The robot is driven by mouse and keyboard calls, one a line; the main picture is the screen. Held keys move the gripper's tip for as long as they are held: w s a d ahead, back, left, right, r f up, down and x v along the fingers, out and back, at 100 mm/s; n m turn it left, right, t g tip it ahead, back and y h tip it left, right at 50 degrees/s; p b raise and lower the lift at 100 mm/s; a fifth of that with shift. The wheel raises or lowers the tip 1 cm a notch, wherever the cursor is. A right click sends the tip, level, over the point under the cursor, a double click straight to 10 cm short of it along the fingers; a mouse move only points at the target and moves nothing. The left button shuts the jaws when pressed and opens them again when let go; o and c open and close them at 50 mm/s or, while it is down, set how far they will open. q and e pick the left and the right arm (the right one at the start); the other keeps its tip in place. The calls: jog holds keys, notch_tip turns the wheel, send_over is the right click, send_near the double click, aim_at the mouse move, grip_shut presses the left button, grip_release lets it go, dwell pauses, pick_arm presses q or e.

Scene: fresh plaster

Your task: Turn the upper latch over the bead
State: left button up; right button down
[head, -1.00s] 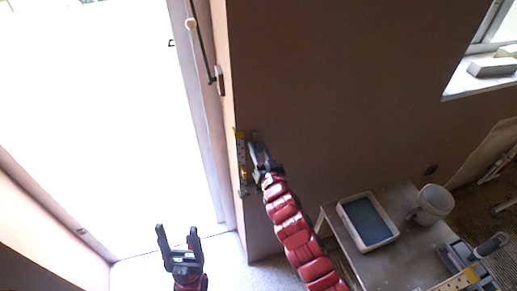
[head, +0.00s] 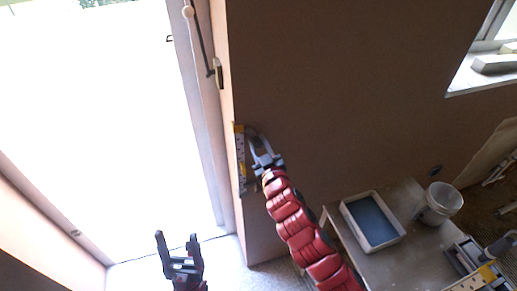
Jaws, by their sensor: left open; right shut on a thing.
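A pale strip with yellow parts (head: 241,165) stands upright along the wall corner beside the doorway, where the bead runs; the bead itself is too small to make out apart from it. My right gripper (head: 252,134) reaches the upper end of this strip from the right and is shut on a small part there, which looks like the upper latch. Its fingers hide most of that part, so I cannot tell how far it is turned. My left gripper (head: 176,238) is open and empty, low in front of the bright doorway, well apart from the strip.
A low table (head: 400,256) at the lower right holds a tray with a blue inside (head: 373,221), a white bucket (head: 440,202) and some tools. A window sill (head: 485,78) with blocks is at upper right.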

jog(key=n+b, duration=0.1)
jog(key=n, duration=0.1)
jog(key=shift+f+n, duration=0.1)
jog(key=shift+n, duration=0.3)
jog(key=n+b, duration=0.1)
jog(key=n, duration=0.1)
jog(key=shift+n, duration=0.4)
jog(key=n+b, duration=0.1)
jog(key=n, duration=0.2)
jog(key=shift+n+b, duration=0.3)
jog(key=shift+n, duration=1.1)
jog(key=c, duration=0.6)
grip_release()
jog(key=shift+s, duration=0.15)
